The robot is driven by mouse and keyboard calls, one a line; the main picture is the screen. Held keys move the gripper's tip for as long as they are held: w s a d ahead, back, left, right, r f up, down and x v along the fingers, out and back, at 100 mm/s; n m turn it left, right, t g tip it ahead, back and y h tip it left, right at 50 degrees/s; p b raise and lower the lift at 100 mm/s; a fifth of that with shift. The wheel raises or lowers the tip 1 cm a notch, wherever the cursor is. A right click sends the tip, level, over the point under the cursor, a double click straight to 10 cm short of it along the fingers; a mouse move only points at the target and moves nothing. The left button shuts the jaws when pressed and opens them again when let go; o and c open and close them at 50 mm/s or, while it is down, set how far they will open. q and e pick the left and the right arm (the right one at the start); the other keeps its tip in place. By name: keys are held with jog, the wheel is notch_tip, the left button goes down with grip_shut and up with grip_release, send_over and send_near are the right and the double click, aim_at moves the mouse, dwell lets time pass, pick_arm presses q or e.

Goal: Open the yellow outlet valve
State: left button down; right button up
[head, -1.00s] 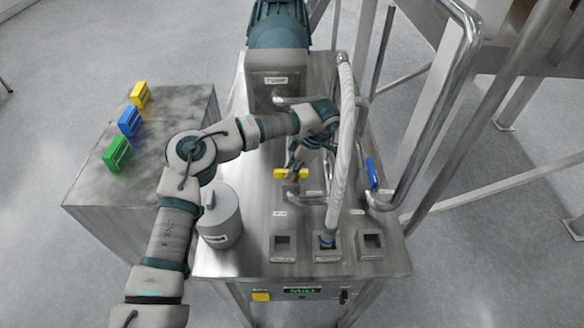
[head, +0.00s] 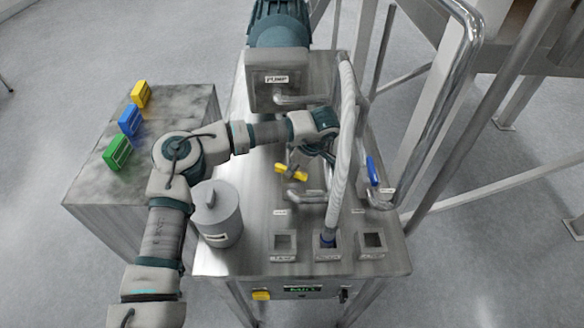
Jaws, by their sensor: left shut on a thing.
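The yellow outlet valve handle (head: 291,172) sits on the steel machine top, left of the pale hose. It is turned at a slant, its left end farther back than its right end. My left gripper (head: 330,156) is to the right of the handle and slightly behind it, close to the hose. Its fingers are partly hidden behind the hose. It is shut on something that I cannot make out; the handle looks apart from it. My right gripper is not in view.
The pale hose (head: 342,165) runs down to the middle of three square sockets. A blue handle (head: 373,171) is right of it. A grey lidded canister (head: 217,222) stands front left, the pump (head: 279,82) at the back. Steel rails (head: 432,125) rise on the right.

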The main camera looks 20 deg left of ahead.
pick_arm(q)
jog(key=m+t+b, duration=0.1)
jog(key=m, duration=0.2)
jog(key=shift+m+t, duration=0.3)
jog(key=shift+m, duration=0.1)
jog(key=m+t+h+b, duration=0.1)
jog(key=m, duration=0.2)
jog(key=shift+s+a+m, duration=0.1)
jog(key=shift+m, duration=0.2)
jog(key=m+t+h+b, duration=0.1)
jog(key=m, duration=0.2)
jog(key=shift+m+h, duration=0.3)
jog(key=shift+m, duration=0.1)
jog(key=shift+r+m+h+b, duration=0.1)
jog(key=shift+m+h+b, duration=0.25)
jog(key=shift+m, duration=0.45)
jog(key=c, duration=1.2)
grip_release()
jog(key=shift+o, duration=0.4)
